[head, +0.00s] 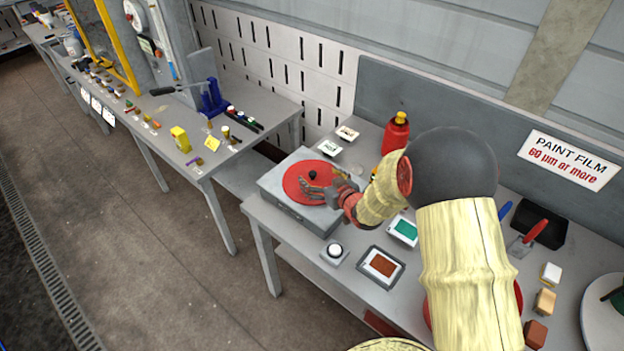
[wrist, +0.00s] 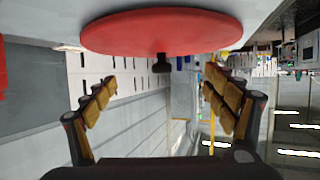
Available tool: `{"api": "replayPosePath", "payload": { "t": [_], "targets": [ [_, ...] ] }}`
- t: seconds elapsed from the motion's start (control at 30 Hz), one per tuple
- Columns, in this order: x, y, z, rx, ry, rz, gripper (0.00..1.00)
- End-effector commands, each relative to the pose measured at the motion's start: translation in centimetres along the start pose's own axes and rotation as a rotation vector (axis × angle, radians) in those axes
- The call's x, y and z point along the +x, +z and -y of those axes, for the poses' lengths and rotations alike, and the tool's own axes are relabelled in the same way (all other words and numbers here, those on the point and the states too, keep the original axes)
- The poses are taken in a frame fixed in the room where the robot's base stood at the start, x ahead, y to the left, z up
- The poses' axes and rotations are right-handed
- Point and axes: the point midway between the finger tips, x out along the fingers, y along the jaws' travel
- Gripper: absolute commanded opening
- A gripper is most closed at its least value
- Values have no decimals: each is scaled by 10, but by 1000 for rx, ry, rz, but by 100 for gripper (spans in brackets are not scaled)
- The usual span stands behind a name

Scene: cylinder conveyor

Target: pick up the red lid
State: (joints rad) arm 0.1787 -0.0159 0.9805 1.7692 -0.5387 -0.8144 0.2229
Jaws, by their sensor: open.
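The round red lid (head: 296,186) with a small black knob (head: 312,175) lies flat on a grey box (head: 272,185) on the near workbench. In the wrist view the lid (wrist: 160,32) spans the upper part of the picture, upside down, with its knob (wrist: 161,64) pointing down. My gripper (head: 330,186) is at the right side of the lid, with its fingers beside the knob. In the wrist view my gripper (wrist: 160,82) is open and empty. Its two fingers stand apart on either side of the knob, not touching it.
A red bottle (head: 396,134) stands behind the lid. A push button (head: 334,250), a brown sample tile (head: 383,266) and a green tile (head: 404,230) lie in front and to the right. A second bench (head: 250,110) stands to the left, across a gap.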

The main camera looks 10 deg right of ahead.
Motion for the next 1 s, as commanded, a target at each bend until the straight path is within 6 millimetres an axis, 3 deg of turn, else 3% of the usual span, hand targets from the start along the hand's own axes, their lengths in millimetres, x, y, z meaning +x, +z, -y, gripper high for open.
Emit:
{"api": "replayPosePath", "payload": {
  "t": [0.2,0.3,0.63,1.0],
  "targets": [
    [32,3,4,-1,-1,0,100],
    [42,3,3,-1,0,1,100],
    [48,1,3,0,2,0,100],
    [48,1,3,0,2,0,79]
  ]
}}
